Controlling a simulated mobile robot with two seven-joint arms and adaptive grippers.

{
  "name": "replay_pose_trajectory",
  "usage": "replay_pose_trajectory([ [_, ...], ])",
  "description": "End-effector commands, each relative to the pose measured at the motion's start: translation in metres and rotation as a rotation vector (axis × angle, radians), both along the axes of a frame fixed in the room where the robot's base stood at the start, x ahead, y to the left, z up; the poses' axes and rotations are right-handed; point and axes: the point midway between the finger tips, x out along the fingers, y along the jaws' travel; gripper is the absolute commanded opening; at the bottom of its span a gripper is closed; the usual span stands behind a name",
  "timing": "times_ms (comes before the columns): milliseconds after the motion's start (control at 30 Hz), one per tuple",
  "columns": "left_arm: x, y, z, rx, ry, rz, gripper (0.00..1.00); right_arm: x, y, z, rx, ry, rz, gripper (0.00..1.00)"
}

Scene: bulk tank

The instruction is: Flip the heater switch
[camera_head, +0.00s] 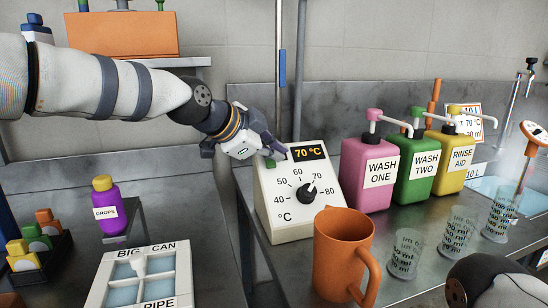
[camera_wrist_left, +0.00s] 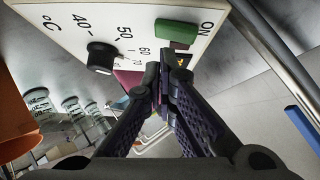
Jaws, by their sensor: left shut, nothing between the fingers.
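The white heater box (camera_head: 297,225) stands on the steel counter, with a temperature dial (camera_head: 307,192) and a display (camera_head: 305,153) reading 70 °C. Its green heater switch (camera_head: 270,162) is at the upper left of the face, partly covered by my gripper in the head view. In the left wrist view the green switch (camera_wrist_left: 175,33) shows whole, beside the word ON. My left gripper (camera_head: 280,152) is shut and empty at the top of the box. In the wrist view its fingertips (camera_wrist_left: 165,75) overlap the display edge, just below the switch; contact cannot be told.
An orange jug (camera_head: 340,255) stands in front of the box. Pink (camera_head: 368,170), green (camera_head: 416,168) and yellow (camera_head: 452,160) pump bottles stand to its right, with clear measuring cups (camera_head: 405,254) nearby. A purple drops bottle (camera_head: 107,208) and a white sectioned tray (camera_head: 105,270) are at left.

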Motion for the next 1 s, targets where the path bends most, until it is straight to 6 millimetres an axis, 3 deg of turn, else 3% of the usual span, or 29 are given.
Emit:
replay_pose_trajectory([
  [367, -0.001, -0.001, 0.004, 0.000, 0.001, -0.001, 0.00, 0.002, 0.000, 0.002, 0.000, -0.006, 0.000, 0.00],
  [467, -0.008, -0.005, 0.017, 0.000, -0.007, -0.001, 0.00, 0.010, 0.000, 0.010, 0.000, -0.034, -0.001, 0.00],
  [600, -0.032, -0.016, 0.050, 0.003, -0.026, 0.002, 0.00, 0.033, 0.000, 0.032, 0.000, -0.120, -0.002, 0.00],
  [1000, -0.090, 0.029, 0.071, 0.000, -0.001, 0.004, 0.00, 0.041, 0.000, 0.039, 0.000, -0.149, -0.002, 0.00],
])
